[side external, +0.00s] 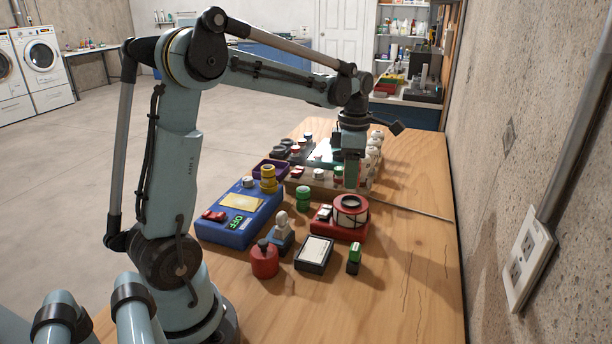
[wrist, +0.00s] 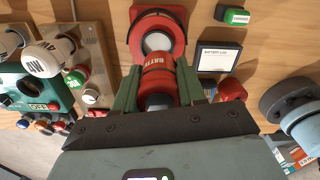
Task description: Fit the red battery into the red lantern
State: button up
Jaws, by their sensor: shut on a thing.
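In the side view my gripper (side external: 351,182) points down over the red lantern, and the battery cannot be made out there. I cannot tell whether the two touch.
A blue unit (side external: 238,215), a green cylinder (side external: 303,198), a red round container (side external: 264,260), a battery log (side external: 314,253) and a small green-topped block (side external: 354,256) stand nearby. Panels with knobs crowd the table behind. The table's right side (side external: 415,270) is mostly clear.

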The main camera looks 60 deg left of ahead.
jog(key=shift+w+a+f, duration=0.1)
jog(key=shift+w+f, duration=0.15)
jog(key=shift+f, duration=2.7)
jog(key=shift+r, duration=0.6)
dwell(1.9)
jog(key=shift+r, duration=0.25)
dwell(0.5)
jog(key=shift+f, duration=0.8)
jog(key=o, duration=0.8)
jog(key=shift+o, duration=0.2)
jog(key=shift+r, duration=0.1)
